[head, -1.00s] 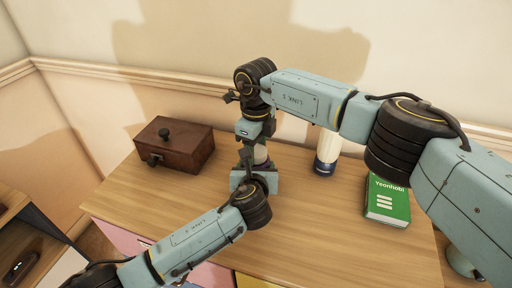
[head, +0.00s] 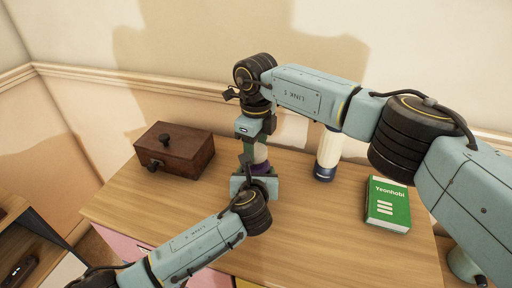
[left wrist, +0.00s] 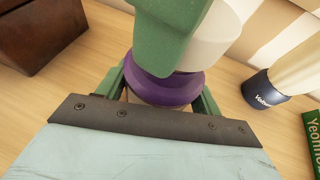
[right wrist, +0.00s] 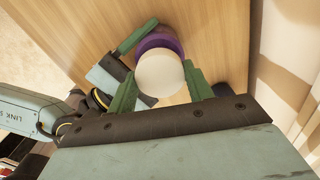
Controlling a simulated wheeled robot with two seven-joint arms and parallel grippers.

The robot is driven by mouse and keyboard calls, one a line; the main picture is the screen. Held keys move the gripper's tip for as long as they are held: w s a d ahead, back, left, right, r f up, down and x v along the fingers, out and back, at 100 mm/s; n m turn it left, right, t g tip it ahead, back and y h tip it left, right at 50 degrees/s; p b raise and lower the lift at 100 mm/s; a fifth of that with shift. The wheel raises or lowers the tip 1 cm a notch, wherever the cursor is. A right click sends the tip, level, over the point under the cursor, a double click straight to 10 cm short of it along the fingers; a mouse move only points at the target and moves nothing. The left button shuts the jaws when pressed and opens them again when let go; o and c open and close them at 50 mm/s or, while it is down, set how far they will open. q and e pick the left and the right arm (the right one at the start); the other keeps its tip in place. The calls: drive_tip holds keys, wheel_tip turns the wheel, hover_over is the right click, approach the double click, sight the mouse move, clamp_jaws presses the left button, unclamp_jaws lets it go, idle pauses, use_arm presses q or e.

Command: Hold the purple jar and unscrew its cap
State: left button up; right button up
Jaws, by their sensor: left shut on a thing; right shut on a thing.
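The purple jar (head: 260,168) stands upright on the table, partly hidden by my grippers. Its purple part also shows in the left wrist view (left wrist: 165,88) and the right wrist view (right wrist: 160,43). A round cream-white cap (right wrist: 160,74) sits on top, and no gap shows between it and the purple part. My left gripper (head: 257,180) is low at the near side, its green fingers shut around the purple part. My right gripper (head: 253,150) comes down from above, its fingers shut on opposite sides of the cap.
A dark brown wooden box (head: 175,150) with a knob stands to the left. A cream bottle with a navy base (head: 325,160) stands to the right, partly behind my right arm. A green book (head: 388,205) lies further right. The front of the table (head: 320,225) is clear.

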sight(256, 149)
drive_tip(key=shift+r, duration=2)
use_arm(q)
drive_tip(key=o, duration=2)
drive_tip(key=shift+c, duration=0.2)
drive_tip(key=shift+s, duration=0.1)
